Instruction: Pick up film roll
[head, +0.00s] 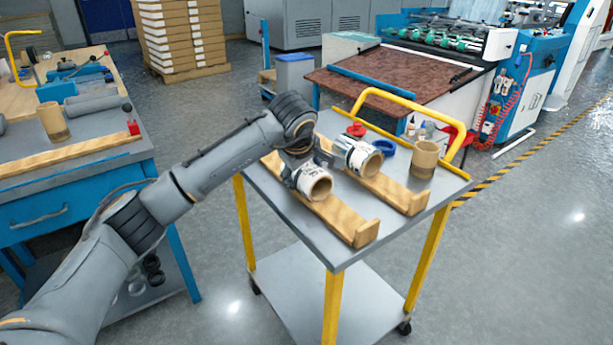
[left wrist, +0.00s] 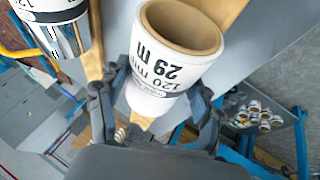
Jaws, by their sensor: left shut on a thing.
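The cart (head: 270,192) holds two wooden cradles, one nearer (head: 345,226) and one farther (head: 401,197). My left gripper (head: 298,172) is shut on a white-labelled film roll (head: 314,183) with a brown core. It is at the nearer cradle; I cannot tell whether it touches the wood. In the left wrist view the roll (left wrist: 165,75) reads "120 mm 29 m" and sits between the fingers of the gripper (left wrist: 155,118). A second, silvery roll with a white label (head: 357,155) lies on the farther cradle; it also shows in the left wrist view (left wrist: 60,35). My right gripper is not in view.
A bare brown core (head: 424,158) stands upright on the cart by the yellow handle (head: 455,135). A blue ring (head: 384,148) and a red item (head: 356,130) lie behind the rolls. A blue workbench (head: 60,212) stands left, a machine (head: 450,60) behind.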

